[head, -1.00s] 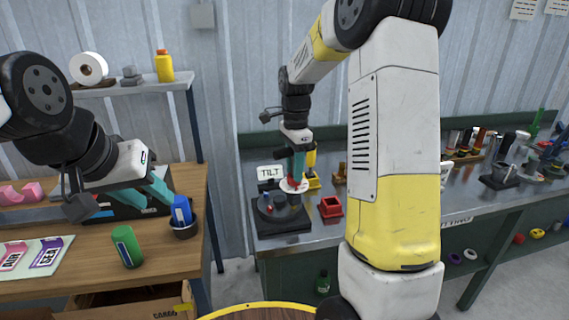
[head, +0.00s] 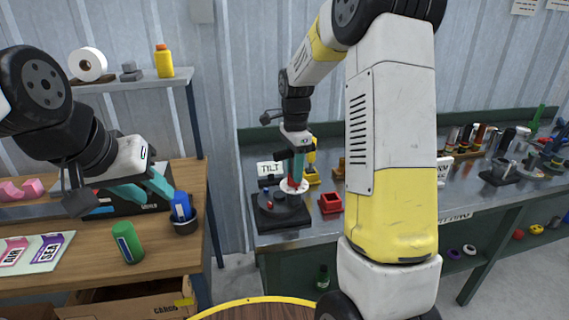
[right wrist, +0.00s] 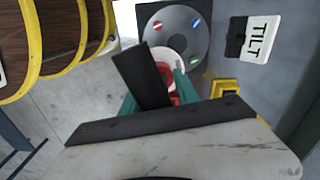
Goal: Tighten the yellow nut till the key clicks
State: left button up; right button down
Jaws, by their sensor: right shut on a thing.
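My right gripper (head: 296,172) is shut on a tool with a red part (right wrist: 175,98) and a white round collar (head: 294,186), which I take for the key. It is over a round grey plate (right wrist: 181,40) on a dark stand (head: 283,222). In the right wrist view the plate carries small red (right wrist: 157,33), blue (right wrist: 197,23) and green (right wrist: 195,61) pieces. I cannot make out the yellow nut; the key and fingers cover part of the plate. My left gripper (head: 143,189) is open, beside a blue bottle (head: 182,207) over the left table.
A TILT sign (head: 270,168) stands behind the plate. A red holder (head: 330,203) and a yellow holder (right wrist: 226,88) are close by. The blue bottle stands in a dark pot (head: 186,226); a green can (head: 127,243) is nearby. Mufflers and fittings line the bench's right.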

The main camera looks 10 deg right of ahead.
jog(key=shift+m, duration=2.2)
jog(key=shift+m, duration=1.2)
